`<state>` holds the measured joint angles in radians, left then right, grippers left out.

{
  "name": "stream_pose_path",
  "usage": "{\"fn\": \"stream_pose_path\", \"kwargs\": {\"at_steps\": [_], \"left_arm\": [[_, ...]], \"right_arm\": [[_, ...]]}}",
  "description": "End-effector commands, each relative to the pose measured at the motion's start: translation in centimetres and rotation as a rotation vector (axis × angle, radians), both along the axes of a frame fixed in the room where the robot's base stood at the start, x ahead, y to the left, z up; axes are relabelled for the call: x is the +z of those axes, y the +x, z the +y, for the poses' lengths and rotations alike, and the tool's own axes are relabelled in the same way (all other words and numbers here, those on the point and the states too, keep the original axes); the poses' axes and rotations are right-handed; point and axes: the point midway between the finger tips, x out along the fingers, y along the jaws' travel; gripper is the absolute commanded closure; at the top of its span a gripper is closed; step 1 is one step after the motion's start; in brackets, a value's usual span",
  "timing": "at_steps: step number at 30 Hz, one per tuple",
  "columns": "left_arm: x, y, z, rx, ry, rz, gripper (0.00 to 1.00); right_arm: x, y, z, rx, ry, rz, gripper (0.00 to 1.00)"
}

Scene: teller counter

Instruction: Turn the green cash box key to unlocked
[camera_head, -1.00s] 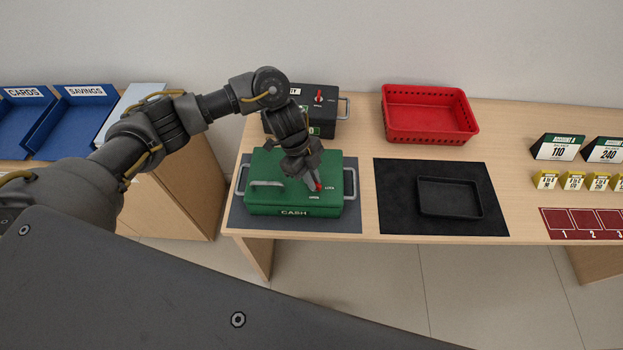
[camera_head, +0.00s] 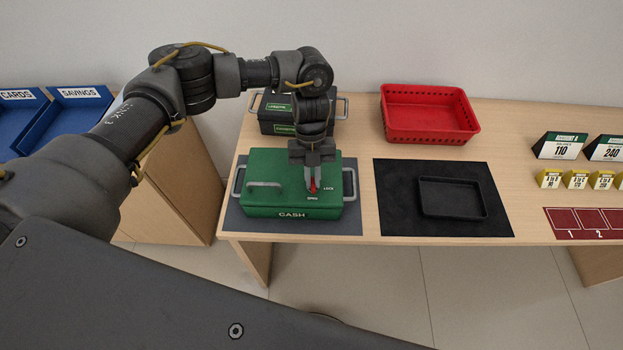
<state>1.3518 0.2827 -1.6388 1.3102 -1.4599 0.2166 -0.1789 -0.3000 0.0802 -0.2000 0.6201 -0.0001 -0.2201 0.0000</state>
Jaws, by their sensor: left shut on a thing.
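The green cash box (camera_head: 265,200) sits on a dark grey mat (camera_head: 351,221) at the left of the counter, with a handle on its lid and one on each side. Its red key (camera_head: 313,188) is on the right part of the lid, near the small words LOCK and OPEN. My left gripper (camera_head: 312,184) points down over the lid and is shut on the red key. The fingers partly hide the key, and its exact angle is hard to read. My right gripper is not in view.
A black box (camera_head: 283,124) stands behind the cash box, partly hidden by my arm. A red basket (camera_head: 430,115) is at the back. A black tray (camera_head: 452,198) lies on a black mat (camera_head: 395,205) to the right. Blue trays (camera_head: 65,118) stand at far left.

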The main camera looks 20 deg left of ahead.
Motion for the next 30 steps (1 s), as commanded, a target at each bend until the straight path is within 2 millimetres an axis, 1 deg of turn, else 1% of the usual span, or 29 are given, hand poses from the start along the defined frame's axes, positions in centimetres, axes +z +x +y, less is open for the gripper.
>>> {"fn": "stream_pose_path", "kwargs": {"at_steps": [1,9,26,27,30], "left_arm": [[-0.09,0.09,-0.06,-0.025,0.002,-0.003,1.0],[-0.02,0.06,-0.12,-0.116,0.0,-0.001,1.0],[-0.01,0.0,-0.15,-0.141,-0.001,0.001,1.0],[-0.01,0.0,-0.15,-0.14,-0.001,0.001,0.85],[-0.01,-0.01,-0.14,-0.14,-0.001,0.001,0.72]], "right_arm": [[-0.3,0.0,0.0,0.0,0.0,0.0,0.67],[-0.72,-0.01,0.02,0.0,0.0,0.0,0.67],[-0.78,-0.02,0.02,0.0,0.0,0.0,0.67],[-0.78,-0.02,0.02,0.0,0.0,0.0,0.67],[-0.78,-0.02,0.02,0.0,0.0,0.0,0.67]]}}
